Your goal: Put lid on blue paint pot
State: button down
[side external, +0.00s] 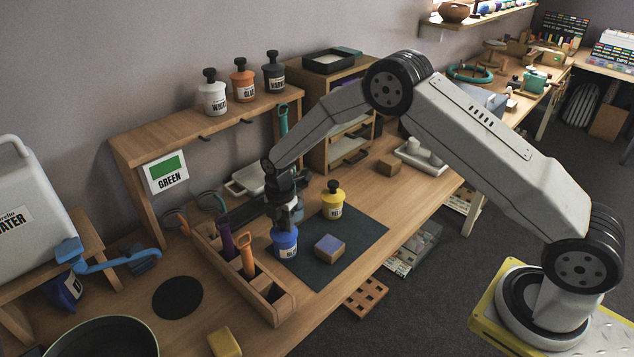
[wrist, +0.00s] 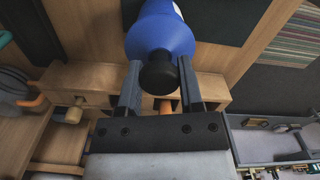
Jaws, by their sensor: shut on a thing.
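The blue paint pot (side external: 284,247), with a white label, stands upright on the dark mat (side external: 348,250) beside the wooden caddy. My gripper (side external: 286,222) points down right above it. In the wrist view, the blue pot (wrist: 160,32) lies just beyond the fingertips. A black knobbed lid (wrist: 158,76) is between the fingers, and my gripper (wrist: 160,80) is shut on it. The lid appears in line with the pot's neck and against it. Whether it is fully seated cannot be told. In the side view the fingers hide the lid.
A yellow pot (side external: 333,202) with a black lid and a purple-topped block (side external: 329,247) share the mat. The wooden caddy (side external: 270,309) with tools is close on the left. White, orange and dark pots stand on the shelf (side external: 190,125). The mat's front right is clear.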

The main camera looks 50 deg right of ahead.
jog(key=shift+f, duration=0.2)
jog(key=shift+c, duration=0.8)
grip_release()
jog(key=shift+r, duration=0.1)
jog(key=shift+r, duration=3.8)
